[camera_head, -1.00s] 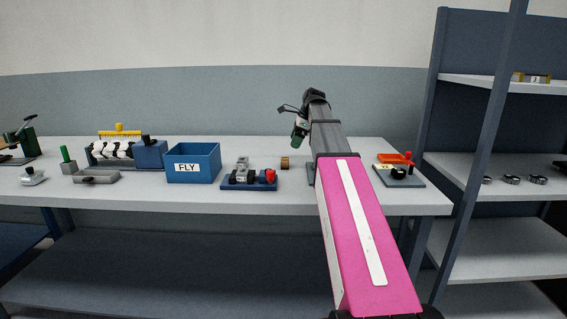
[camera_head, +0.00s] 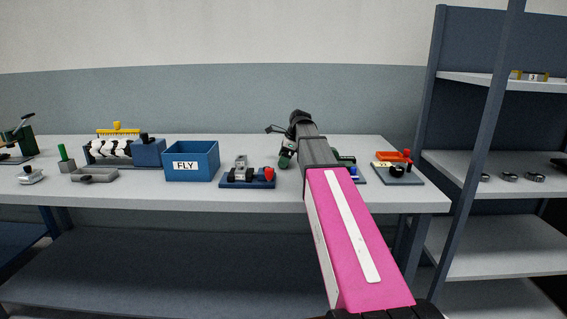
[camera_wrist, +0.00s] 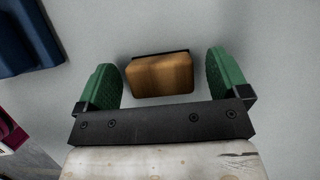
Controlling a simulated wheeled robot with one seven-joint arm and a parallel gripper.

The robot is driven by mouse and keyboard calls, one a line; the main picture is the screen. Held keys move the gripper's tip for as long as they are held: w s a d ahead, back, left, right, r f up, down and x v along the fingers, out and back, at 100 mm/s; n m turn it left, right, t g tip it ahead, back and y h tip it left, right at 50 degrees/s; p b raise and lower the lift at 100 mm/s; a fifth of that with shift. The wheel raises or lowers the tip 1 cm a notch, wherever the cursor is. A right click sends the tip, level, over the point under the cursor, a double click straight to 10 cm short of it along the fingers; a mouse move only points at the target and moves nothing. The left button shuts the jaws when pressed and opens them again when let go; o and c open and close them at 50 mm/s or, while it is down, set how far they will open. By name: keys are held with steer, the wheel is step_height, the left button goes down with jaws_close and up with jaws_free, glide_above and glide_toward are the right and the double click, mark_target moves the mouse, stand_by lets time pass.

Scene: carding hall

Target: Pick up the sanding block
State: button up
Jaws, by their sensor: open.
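The sanding block (camera_wrist: 160,77) is a small brown wooden block with a dark edge along its far side. In the wrist view it lies on the pale bench top between the two green fingers of my gripper (camera_wrist: 167,72). The fingers are spread wide, with a gap on each side of the block, and nothing is held. In the head view my gripper (camera_head: 286,153) is low over the bench, right of the blue FLY bin. The block is hidden there behind my gripper and arm.
The blue FLY bin (camera_head: 190,162) and a blue board with grey and red parts (camera_head: 247,178) stand left of my gripper. A board with an orange piece (camera_head: 398,170) is to the right. A shelf rack (camera_head: 500,160) stands beyond the bench's right end. The bench (camera_head: 150,196) has bare surface near its front edge.

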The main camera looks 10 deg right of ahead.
steer(key=c, duration=1)
steer(key=shift+r, duration=0.15)
steer(key=shift+r, duration=0.65)
step_height(320, 180, up, 3)
steer(key=shift+f, duration=0.1)
steer(key=s+a+r, duration=0.6)
steer(key=a, duration=0.4)
steer(key=shift+r, duration=0.35)
steer(key=shift+o, duration=0.9)
steer(key=shift+s, duration=0.1)
steer(key=shift+c, duration=0.6)
